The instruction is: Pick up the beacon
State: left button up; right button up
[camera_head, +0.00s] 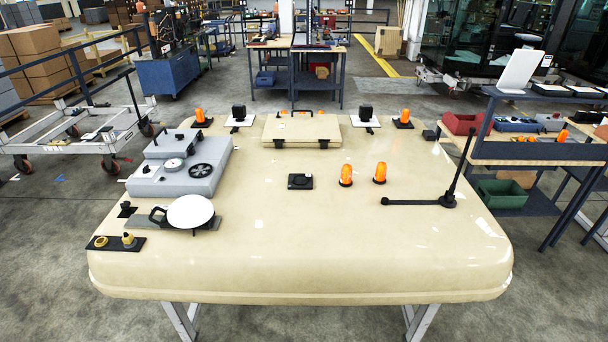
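Two orange beacons stand upright close together on the cream roof panel (300,268), right of its middle: a left beacon (346,174) and a right beacon (380,171). A third beacon (200,115) stands on a dark base at the panel's far left edge. A fourth beacon (404,118) stands on a dark base at the far right. A black square plate (300,181) lies flat left of the middle pair. Neither of my grippers is in view.
A grey unit (178,170) and a white disc (190,211) occupy the panel's left side. A black arm with an upright rod (448,198) is at right. A hatch (302,130) lies at the back. The front of the panel is clear. A workbench (500,151) stands to the right.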

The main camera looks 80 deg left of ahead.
aim_at(379, 177)
jog(key=u, duration=2.15)
